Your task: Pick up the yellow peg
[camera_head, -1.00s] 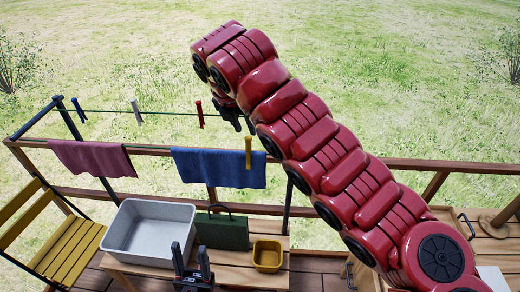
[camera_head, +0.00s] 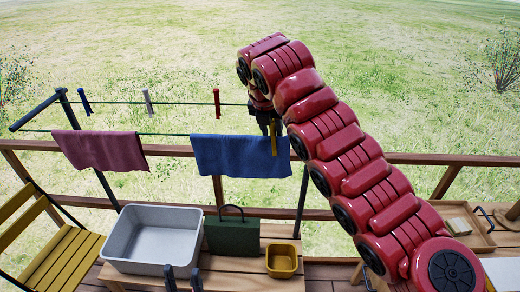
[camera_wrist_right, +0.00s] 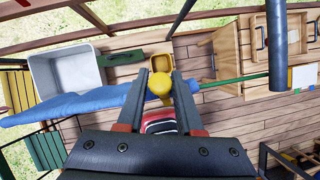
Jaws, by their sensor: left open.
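The yellow peg (camera_head: 274,137) hangs on the clothesline at the right of the blue towel, partly hidden by my right gripper in the head view. My right gripper (camera_head: 264,118) is at the peg, pointing down. In the right wrist view, the peg's round end (camera_wrist_right: 160,84) shows between the two fingertips of my right gripper (camera_wrist_right: 161,78). Whether the fingers press on it, I cannot tell. My left gripper (camera_head: 182,276) is open and empty at the bottom edge of the head view, in front of the grey basin.
A blue towel (camera_head: 240,158) and a purple towel (camera_head: 100,152) hang on the line. Red (camera_head: 217,103), white (camera_head: 148,102) and blue (camera_head: 84,101) pegs sit on the back line. The grey basin (camera_head: 118,262), green case (camera_head: 230,238) and yellow bowl (camera_head: 282,261) stand below.

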